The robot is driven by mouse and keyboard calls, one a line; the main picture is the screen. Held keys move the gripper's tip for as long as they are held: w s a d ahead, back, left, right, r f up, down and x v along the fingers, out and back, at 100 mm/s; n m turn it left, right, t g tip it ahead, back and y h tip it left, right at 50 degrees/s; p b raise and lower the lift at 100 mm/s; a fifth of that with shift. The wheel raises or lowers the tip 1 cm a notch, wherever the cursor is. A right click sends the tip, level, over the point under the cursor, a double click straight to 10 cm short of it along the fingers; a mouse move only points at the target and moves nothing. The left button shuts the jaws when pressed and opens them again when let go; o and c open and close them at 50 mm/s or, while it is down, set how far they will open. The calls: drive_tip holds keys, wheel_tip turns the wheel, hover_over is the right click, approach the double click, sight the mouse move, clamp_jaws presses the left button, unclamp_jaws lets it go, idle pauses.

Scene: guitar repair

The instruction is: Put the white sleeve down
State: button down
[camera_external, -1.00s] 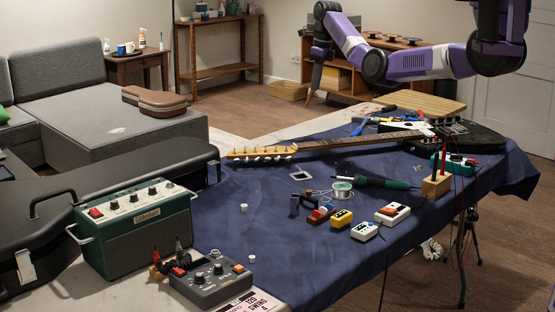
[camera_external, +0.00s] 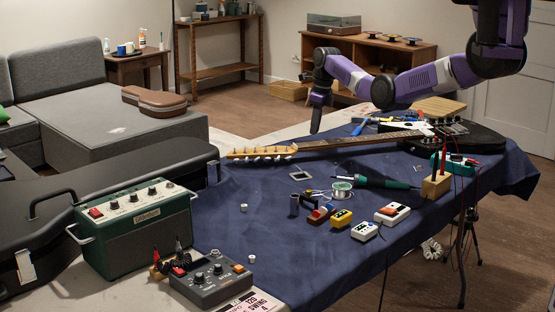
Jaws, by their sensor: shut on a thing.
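My gripper (camera_external: 316,126) is at the end of the purple and white arm, pointing down over the far part of the blue-clothed table, close to the guitar neck. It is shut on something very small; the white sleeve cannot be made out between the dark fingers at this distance. Two small white cylinders stand on the blue cloth (camera_external: 225,236): one white cylinder (camera_external: 244,207) left of the middle, and another white cylinder (camera_external: 252,259) by the grey pedal. I cannot tell whether either is a sleeve like the held one.
The guitar neck (camera_external: 350,142) lies across the table's far side. A soldering iron (camera_external: 375,183), solder spool (camera_external: 342,189), small pedals (camera_external: 393,213) and a wooden block (camera_external: 436,185) crowd the middle and right. A green amplifier (camera_external: 135,229) stands front left. Cloth between amplifier and pedals is mostly clear.

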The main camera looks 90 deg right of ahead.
drive_tip(key=shift+f, duration=2.15)
drive_tip(key=shift+b, duration=0.3)
drive_tip(key=shift+f, duration=0.2)
drive_tip(key=c, duration=1.5)
unclamp_jaws()
drive_tip(key=shift+r, duration=0.1)
wheel_tip(320, 180, up, 12)
drive_tip(key=s+p, duration=0.1)
drive_tip(key=shift+s+a, duration=0.3)
drive_tip(key=shift+s, duration=0.05)
